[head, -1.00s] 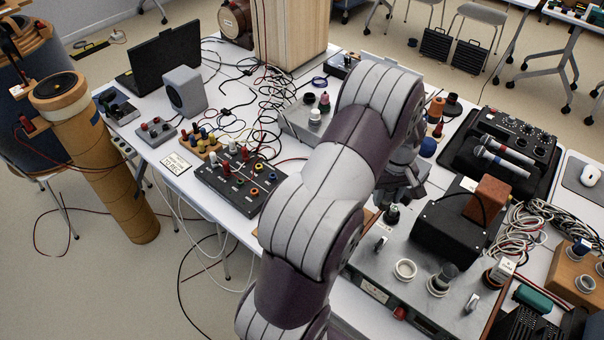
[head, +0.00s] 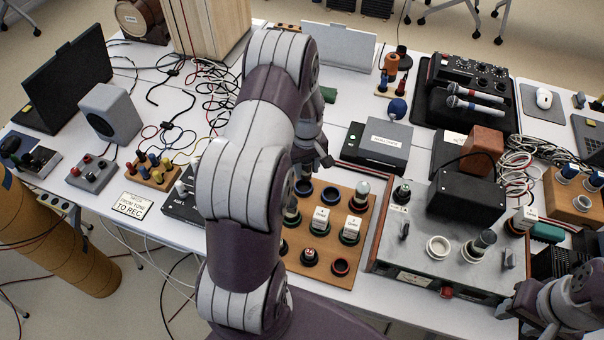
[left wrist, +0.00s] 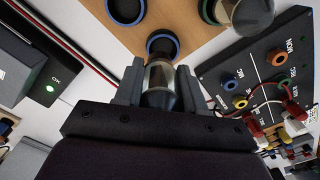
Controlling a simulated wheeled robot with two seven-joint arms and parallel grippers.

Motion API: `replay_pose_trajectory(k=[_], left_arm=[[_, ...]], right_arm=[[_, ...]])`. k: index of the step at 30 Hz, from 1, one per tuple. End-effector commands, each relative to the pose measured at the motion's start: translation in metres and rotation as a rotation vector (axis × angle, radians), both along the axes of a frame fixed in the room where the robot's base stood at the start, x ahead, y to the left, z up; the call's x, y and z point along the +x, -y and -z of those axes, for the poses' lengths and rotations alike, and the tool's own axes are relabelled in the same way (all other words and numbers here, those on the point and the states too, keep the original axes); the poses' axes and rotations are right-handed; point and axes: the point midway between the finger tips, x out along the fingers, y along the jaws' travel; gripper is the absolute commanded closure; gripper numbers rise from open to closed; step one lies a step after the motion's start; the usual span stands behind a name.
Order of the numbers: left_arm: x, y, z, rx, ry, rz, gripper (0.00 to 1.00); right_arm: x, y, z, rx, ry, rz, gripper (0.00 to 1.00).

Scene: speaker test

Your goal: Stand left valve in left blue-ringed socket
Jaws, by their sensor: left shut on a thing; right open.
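My left gripper (left wrist: 155,88) is shut on a glassy, dark-and-silver valve (left wrist: 160,75) in the left wrist view. The left blue-ringed socket (left wrist: 163,45) shows just past the valve's end; I cannot tell whether they touch. The right blue-ringed socket (left wrist: 127,10) lies beyond it at the picture's top. In the head view the left blue-ringed socket (head: 304,187) and the right one (head: 331,194) sit at the back of the wooden board (head: 340,273). My left gripper (head: 314,165) is just behind them, its valve not clearly visible. My right gripper (head: 518,302) is open, at lower right.
A valve (left wrist: 250,14) stands close to the left socket. A metal unit (head: 410,262) stands right of the board. A black box (head: 377,143) stands behind it.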

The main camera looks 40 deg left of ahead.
Motion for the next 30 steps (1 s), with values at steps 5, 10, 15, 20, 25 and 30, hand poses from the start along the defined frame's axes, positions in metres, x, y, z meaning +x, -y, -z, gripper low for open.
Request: replay_pose_trajectory(k=[5,10,15,20,25,30], left_arm=[[-0.006,-0.005,0.022,-0.003,-0.005,0.001,0.91],[-0.005,-0.006,0.044,0.0,0.0,0.001,0.91],[-0.004,-0.006,0.045,0.001,0.001,0.0,0.91],[-0.004,-0.006,0.049,0.0,0.0,0.0,0.91],[-0.004,-0.005,0.052,0.0,0.0,0.0,0.51],[-0.004,-0.005,0.051,0.0,0.0,0.0,0.35]], right_arm=[[0.0,0.0,-0.004,0.0,0.0,0.0,0.57],[0.0,0.0,-0.006,0.0,0.0,0.0,0.57],[0.0,0.0,-0.006,0.0,0.0,0.0,0.57],[0.0,0.0,-0.003,0.0,0.0,0.0,0.57],[0.0,0.0,-0.001,0.0,0.0,0.0,0.57],[0.0,0.0,-0.002,0.0,0.0,0.0,0.57]])
